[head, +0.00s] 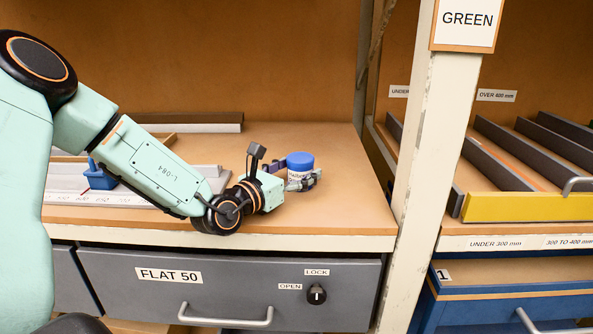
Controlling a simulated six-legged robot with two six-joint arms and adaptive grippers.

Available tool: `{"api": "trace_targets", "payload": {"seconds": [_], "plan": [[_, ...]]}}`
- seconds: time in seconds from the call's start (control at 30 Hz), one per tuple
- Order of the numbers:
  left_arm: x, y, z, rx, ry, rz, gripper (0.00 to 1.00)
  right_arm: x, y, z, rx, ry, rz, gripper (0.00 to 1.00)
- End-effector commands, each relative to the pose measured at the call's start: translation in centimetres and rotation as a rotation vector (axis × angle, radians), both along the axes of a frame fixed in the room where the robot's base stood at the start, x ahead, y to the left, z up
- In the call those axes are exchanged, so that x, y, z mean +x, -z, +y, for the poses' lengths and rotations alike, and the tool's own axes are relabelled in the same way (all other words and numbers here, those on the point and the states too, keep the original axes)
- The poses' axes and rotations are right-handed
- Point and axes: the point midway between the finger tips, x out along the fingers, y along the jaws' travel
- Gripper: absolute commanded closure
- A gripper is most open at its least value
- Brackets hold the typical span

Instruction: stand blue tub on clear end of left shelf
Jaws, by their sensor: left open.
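The blue tub (300,161), with a blue lid and a pale printed label, stands upright near the right end of the left shelf (345,212). My left gripper (307,180) is low at the tub, its open fingers on either side of the tub's lower part. The fingers hide part of the tub's base; I cannot tell whether they touch it. The shelf around the tub is bare wood. My right gripper is not in view.
A measuring rail with a blue block (98,177) lies left, partly behind my arm. A long dark-topped bar (190,122) lies at the back. A pale post (425,130) bounds the shelf on the right. Below is a grey drawer (225,285) with a lock knob (316,294).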

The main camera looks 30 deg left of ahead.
Motion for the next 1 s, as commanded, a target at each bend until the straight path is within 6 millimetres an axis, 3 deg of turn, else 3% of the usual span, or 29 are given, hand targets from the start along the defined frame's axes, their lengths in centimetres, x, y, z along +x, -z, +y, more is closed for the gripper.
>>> {"api": "trace_targets", "payload": {"seconds": [0.27,1.0], "plan": [[-0.7,-0.5,0.2,-0.005,-0.003,0.001,0.23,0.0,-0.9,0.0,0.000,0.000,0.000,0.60],[-7.1,-0.7,0.8,-0.005,-0.003,0.001,0.23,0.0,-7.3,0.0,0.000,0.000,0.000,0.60]]}}
